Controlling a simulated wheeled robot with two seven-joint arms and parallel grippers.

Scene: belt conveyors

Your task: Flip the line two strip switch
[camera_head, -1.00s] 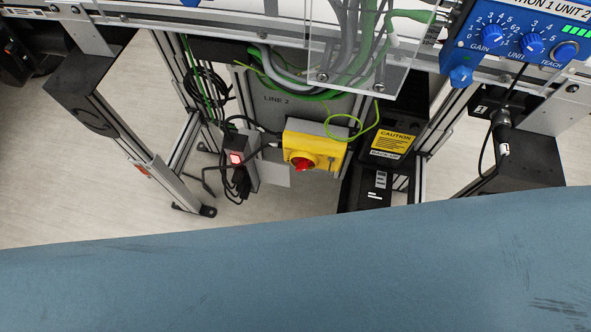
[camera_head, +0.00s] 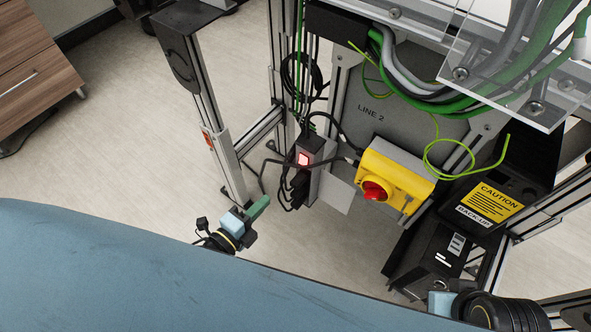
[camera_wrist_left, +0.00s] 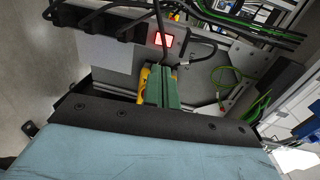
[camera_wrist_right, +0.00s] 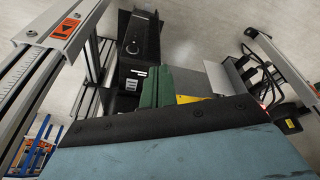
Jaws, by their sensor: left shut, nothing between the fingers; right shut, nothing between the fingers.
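The line two strip switch (camera_head: 304,159) glows red on a power strip in the head view, on a grey post left of the LINE 2 panel (camera_head: 372,95). It also glows in the left wrist view (camera_wrist_left: 163,39). My left gripper (camera_head: 258,208) is below and left of the switch, apart from it, its green fingers shut and empty. In the left wrist view the shut fingers (camera_wrist_left: 161,88) point toward the strip. My right gripper (camera_wrist_right: 158,88) is shut and empty in its wrist view; in the head view only part of that arm shows at the lower right.
A yellow box with a red rotary knob (camera_head: 375,191) stands right of the strip. Black cables (camera_head: 290,185) hang around the strip. A black backup unit (camera_head: 470,225) with a caution label stands at the right. A frame leg (camera_head: 215,130) rises left of the switch.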

